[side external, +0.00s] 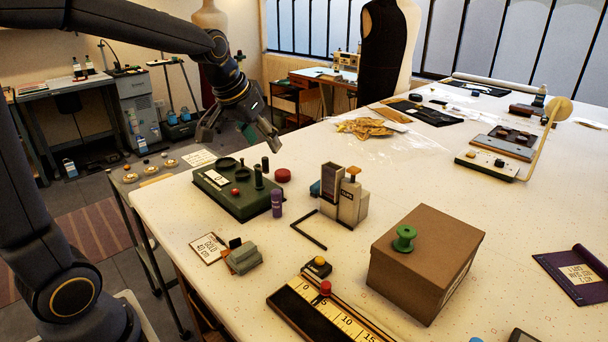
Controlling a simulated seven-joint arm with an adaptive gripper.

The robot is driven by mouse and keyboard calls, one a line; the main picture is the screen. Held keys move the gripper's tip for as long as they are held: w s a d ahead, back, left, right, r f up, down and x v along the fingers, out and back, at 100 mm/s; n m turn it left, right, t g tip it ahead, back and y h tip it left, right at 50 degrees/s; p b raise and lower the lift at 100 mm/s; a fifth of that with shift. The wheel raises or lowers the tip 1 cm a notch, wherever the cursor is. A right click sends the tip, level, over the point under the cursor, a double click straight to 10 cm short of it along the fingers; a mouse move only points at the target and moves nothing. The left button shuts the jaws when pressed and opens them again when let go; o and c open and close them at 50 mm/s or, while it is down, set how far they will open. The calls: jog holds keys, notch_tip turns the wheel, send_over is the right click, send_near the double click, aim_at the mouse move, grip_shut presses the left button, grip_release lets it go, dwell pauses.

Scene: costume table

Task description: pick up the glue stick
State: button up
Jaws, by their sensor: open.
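A small upright purple cylinder (277,203), which looks like the glue stick, stands on the white table (340,275) at the front right corner of a green box-like device. My gripper (240,139) is open and empty. Its fingers are spread apart and point down. It is in the air above and behind the green device, up and to the left of the purple cylinder and clear of it. The whole height of the cylinder shows.
The green device (219,202) carries dark posts. A grey and beige block device (351,203) stands right of the cylinder, with a black L-shaped bar (308,236) in front. A cardboard box (411,270) with a green spool (404,238) stands at the right. A red round piece (283,175) lies behind.

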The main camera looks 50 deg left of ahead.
jog(key=g, duration=0.1)
send_near(275, 192)
jog(key=shift+n, duration=0.4)
jog(key=x, duration=0.6)
jog(key=shift+w+d+f, duration=0.1)
jog(key=shift+w+d, duration=0.05)
jog(key=shift+d, duration=0.15)
jog(key=shift+a+x, duration=0.15)
jog(key=shift+x, duration=1.2)
jog(key=shift+a+x, duration=0.15)
jog(key=shift+x, duration=1.15)
jog(key=shift+s, duration=0.2)
grip_shut()
